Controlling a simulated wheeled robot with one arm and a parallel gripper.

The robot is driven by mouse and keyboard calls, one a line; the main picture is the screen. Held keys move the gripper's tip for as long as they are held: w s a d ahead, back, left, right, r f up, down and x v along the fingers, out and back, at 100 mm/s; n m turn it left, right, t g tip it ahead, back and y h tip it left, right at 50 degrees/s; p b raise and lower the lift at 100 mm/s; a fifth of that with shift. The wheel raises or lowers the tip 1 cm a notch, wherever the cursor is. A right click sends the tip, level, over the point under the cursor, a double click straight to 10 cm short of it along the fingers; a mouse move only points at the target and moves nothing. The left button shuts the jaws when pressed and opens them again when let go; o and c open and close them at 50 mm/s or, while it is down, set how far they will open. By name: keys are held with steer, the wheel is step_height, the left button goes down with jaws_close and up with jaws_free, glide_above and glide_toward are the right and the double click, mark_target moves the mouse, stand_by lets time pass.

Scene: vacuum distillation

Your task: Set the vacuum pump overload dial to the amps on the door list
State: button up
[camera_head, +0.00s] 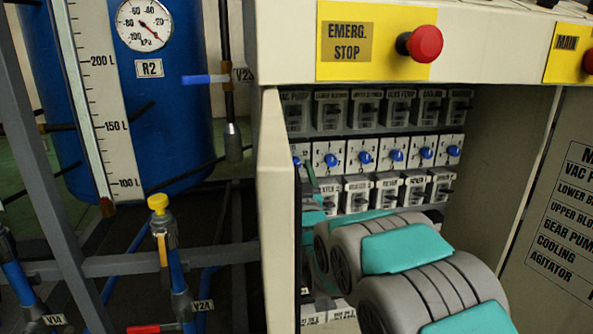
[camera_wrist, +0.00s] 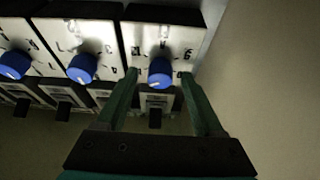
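The open cabinet holds a row of white overload units with blue dials; the leftmost dial (camera_head: 297,161) is partly hidden by my gripper in the head view. It sits below a label ending in "PUMP". In the wrist view one blue dial (camera_wrist: 160,72), at the row's right end, lies between the green fingers of my gripper (camera_wrist: 161,85). The fingers are open, with a gap on each side of the dial. My gripper also shows in the head view (camera_head: 309,185). The door list (camera_head: 570,215) names VAC PUMP first; its amps are outside the picture.
Breakers (camera_head: 365,108) with black levers sit above and below the dials. The cabinet's left edge (camera_head: 277,210) stands close beside my gripper. A red emergency stop (camera_head: 420,43) projects above the opening. Pipes and valve V24 (camera_head: 175,265) are at left.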

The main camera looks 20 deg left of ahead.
jaws_close()
stand_by(0.3)
steer(key=shift+d+f+n+b, duration=0.1)
steer(key=shift+n+b, duration=0.25)
steer(key=shift+n, duration=0.05)
steer(key=n+y+b, duration=0.1)
steer(key=n, duration=0.1)
steer(key=n+g+b, duration=0.1)
steer(key=n, duration=0.1)
steer(key=shift+w+d+f+y, duration=0.1)
steer(key=shift+w+d+y, duration=0.05)
steer(key=shift+y, duration=0.25)
steer(key=n+g+y, duration=0.1)
steer(key=n, duration=0.1)
steer(key=shift+d+n+g+b, duration=0.1)
steer(key=shift+n+g+b, duration=0.2)
steer(key=shift+n+b, duration=0.1)
steer(key=n, duration=0.1)
steer(key=n+g+y, duration=0.1)
steer(key=n, duration=0.1)
steer(key=shift+r+n, duration=0.3)
steer(key=n+g, duration=0.1)
steer(key=n, duration=0.1)
steer(key=shift+w+d+n+g, duration=0.1)
steer(key=shift+n+g, duration=0.2)
steer(key=shift+n, duration=0.1)
steer(key=shift+r+n+g+y, duration=0.1)
steer(key=shift+n+g+y, duration=0.25)
steer(key=shift+n, duration=0.65)
steer(key=shift+g, duration=0.25)
